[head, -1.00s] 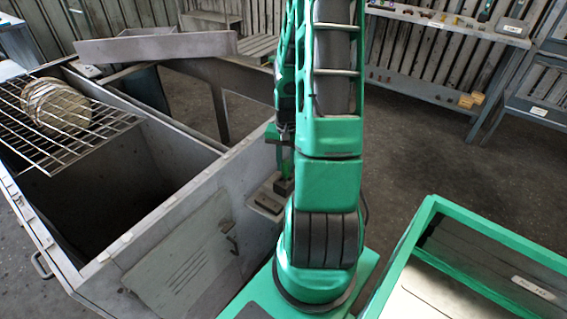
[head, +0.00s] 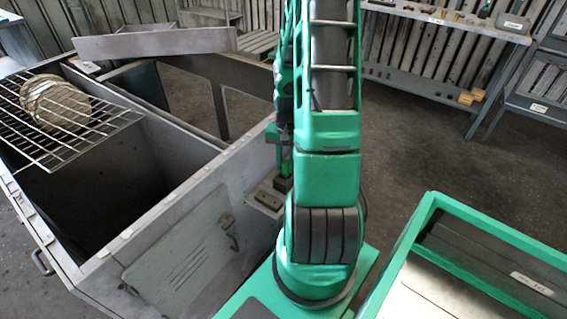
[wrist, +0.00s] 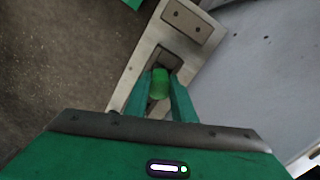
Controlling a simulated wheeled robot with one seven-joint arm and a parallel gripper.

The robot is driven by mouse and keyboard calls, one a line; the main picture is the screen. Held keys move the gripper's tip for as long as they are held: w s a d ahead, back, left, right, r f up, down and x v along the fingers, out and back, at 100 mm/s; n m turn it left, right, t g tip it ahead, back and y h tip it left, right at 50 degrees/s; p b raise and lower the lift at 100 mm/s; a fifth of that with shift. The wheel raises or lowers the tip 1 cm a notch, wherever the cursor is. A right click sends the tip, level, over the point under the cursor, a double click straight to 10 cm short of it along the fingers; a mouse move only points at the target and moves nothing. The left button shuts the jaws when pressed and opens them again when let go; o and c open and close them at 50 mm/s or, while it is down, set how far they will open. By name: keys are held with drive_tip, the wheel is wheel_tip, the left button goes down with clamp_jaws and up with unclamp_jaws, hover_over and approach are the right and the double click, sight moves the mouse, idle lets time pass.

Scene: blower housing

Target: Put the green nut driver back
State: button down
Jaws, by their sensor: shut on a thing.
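The green nut driver (wrist: 159,82) shows in the wrist view as a bright green rounded handle between the two fingers of my gripper (wrist: 160,95). My gripper is shut on it. Behind it is a pale metal bracket (wrist: 146,66) with a dark opening beside a grey block with two holes; I cannot tell whether the driver's lower end is inside the opening. In the head view the green handle (head: 286,168) shows just left of my arm, above the bracket (head: 264,197) on the side of the grey housing. My arm hides most of the gripper there.
The open grey housing (head: 205,158) stands left, with a wire grid (head: 110,124) bearing a round coil (head: 56,103). A green-framed bin (head: 425,215) is at the right. A workbench (head: 450,22) with small items stands at the back. Floor between is clear.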

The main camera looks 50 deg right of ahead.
idle(0.3)
drive_tip(key=c, duration=0.9)
unclamp_jaws()
drive_tip(key=shift+r, duration=4)
drive_tip(key=shift+a+r, duration=0.1)
drive_tip(key=s+a+r+n, duration=0.2)
drive_tip(key=s+a+r, duration=0.2)
drive_tip(key=a+r, duration=0.1)
drive_tip(key=s+a+r+n, duration=0.2)
drive_tip(key=s+a+r, duration=0.3)
drive_tip(key=r, duration=0.1)
drive_tip(key=s+a+r+n, duration=0.2)
drive_tip(key=s+a+r, duration=0.2)
drive_tip(key=a+r, duration=0.2)
drive_tip(key=shift+s+a+r, duration=0.1)
drive_tip(key=shift+s+r, duration=0.1)
drive_tip(key=shift+s, duration=0.1)
